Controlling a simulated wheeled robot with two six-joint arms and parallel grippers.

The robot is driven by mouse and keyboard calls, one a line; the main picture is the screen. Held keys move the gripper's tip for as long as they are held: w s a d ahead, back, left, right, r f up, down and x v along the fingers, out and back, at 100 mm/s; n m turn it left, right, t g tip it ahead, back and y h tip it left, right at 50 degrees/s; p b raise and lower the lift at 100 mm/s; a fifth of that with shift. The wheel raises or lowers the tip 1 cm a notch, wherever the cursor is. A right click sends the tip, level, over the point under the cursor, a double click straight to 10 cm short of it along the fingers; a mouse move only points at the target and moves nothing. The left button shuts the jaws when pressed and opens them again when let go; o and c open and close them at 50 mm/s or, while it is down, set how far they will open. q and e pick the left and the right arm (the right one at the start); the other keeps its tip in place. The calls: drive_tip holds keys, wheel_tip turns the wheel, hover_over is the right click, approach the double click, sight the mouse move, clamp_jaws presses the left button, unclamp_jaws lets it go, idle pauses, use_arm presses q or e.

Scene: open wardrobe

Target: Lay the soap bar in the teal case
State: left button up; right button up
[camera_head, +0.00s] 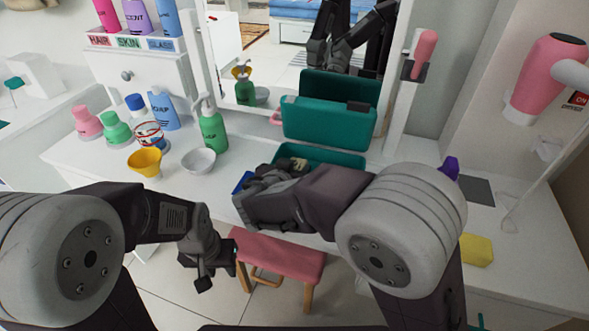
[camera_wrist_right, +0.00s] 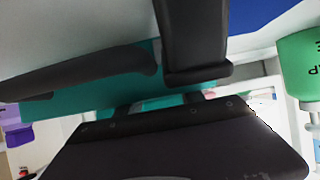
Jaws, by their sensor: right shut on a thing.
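The teal case stands open on the white counter, its lid (camera_head: 328,122) raised at the back and its tray (camera_head: 335,157) in front. A small beige block that looks like the soap bar (camera_head: 298,162) shows at the tray's left part, by the tips of my right gripper (camera_head: 284,172). That gripper is shut on it; the arm hides much of the grip, and I cannot tell whether the bar touches the tray floor. In the right wrist view the dark fingers (camera_wrist_right: 165,68) cross in front of teal. My left gripper (camera_head: 208,268) hangs empty before the counter, its jaws unclear.
A blue item (camera_head: 243,182) lies left of the right gripper. A white bowl (camera_head: 199,161), yellow cup (camera_head: 145,162) and green pump bottle (camera_head: 213,132) stand left of the case. A yellow block (camera_head: 477,250) lies right. A pink stool (camera_head: 278,258) stands in front.

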drive_tip(key=shift+s+f+b, duration=0.25)
drive_tip(key=shift+f+b, duration=0.55)
drive_tip(key=shift+b, duration=0.1)
drive_tip(key=o, duration=1.4)
drive_tip(key=r+p, duration=0.1)
drive_tip(key=p, duration=0.1)
drive_tip(key=shift+r+p, duration=0.4)
drive_tip(key=p+v, duration=0.1)
drive_tip(key=v, duration=1)
drive_tip(key=shift+s+a+r, duration=0.15)
drive_tip(key=shift+s+r, duration=0.05)
drive_tip(key=shift+s, duration=0.05)
